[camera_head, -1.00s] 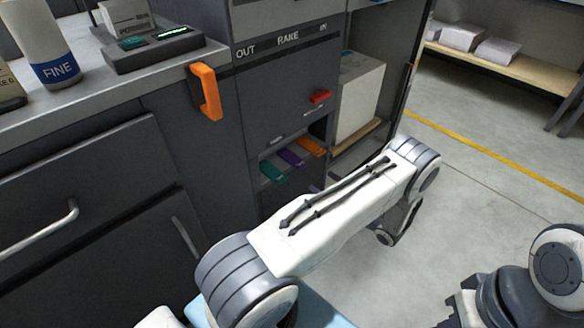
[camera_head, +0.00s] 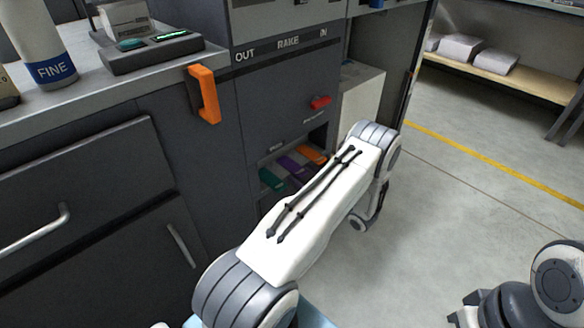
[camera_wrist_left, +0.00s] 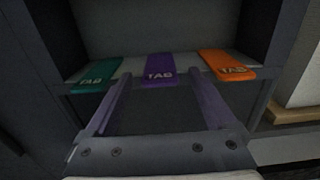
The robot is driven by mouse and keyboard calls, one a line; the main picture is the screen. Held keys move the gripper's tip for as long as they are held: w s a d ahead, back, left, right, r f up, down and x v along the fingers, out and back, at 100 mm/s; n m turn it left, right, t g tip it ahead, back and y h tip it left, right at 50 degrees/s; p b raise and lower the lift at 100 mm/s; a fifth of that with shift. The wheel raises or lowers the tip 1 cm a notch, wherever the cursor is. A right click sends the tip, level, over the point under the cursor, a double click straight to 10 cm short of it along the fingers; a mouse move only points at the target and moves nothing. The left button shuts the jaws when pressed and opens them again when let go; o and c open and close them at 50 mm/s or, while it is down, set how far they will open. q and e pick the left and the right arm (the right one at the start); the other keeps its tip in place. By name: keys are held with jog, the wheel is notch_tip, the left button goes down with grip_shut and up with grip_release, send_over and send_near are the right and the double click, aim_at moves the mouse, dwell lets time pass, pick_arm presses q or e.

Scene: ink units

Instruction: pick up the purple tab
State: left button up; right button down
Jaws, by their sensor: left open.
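The purple tab (camera_head: 294,168) lies in a low cubby of the dark cabinet, between a green tab (camera_head: 271,179) and an orange tab (camera_head: 312,154). In the left wrist view the purple tab (camera_wrist_left: 160,69) lies flat on a pale shelf, its front end toward me, lettered TAB. My left gripper (camera_wrist_left: 158,82) is open, with one finger on each side of the purple tab's front end in that view. I cannot tell whether the fingers touch it. In the head view my left arm hides this gripper. My right gripper is not clearly in view.
In the wrist view the green tab (camera_wrist_left: 97,76) and orange tab (camera_wrist_left: 228,65) lie close outside my fingers, with cubby walls beyond. An orange handle (camera_head: 205,94) and a red latch (camera_head: 320,102) stick out from the cabinet. The floor at right is open.

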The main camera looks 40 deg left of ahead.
pick_arm(q)
jog(key=c, duration=1.4)
